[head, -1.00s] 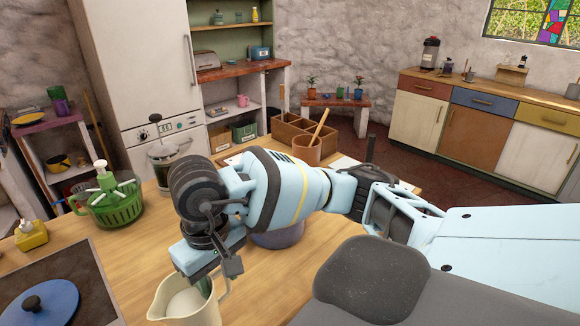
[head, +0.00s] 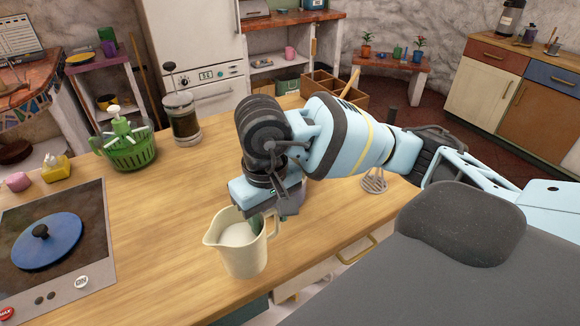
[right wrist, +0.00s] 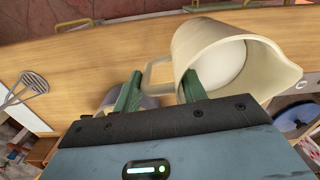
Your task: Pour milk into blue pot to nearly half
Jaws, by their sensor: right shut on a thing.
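A cream jug (head: 243,250) with white milk inside is at the front middle of the counter in the head view, roughly upright. In the right wrist view the jug (right wrist: 205,55) has its handle between the green fingers of my right gripper (right wrist: 161,90), which is shut on it. I cannot tell whether its base touches the counter. A blue lid-like disc with a black knob (head: 38,250) lies on the cooktop. My left gripper is out of view.
The cooktop (head: 92,232) is at the left. A wooden box (head: 318,82) and a slotted utensil (head: 374,181) are at the right. The counter left of the jug is clear.

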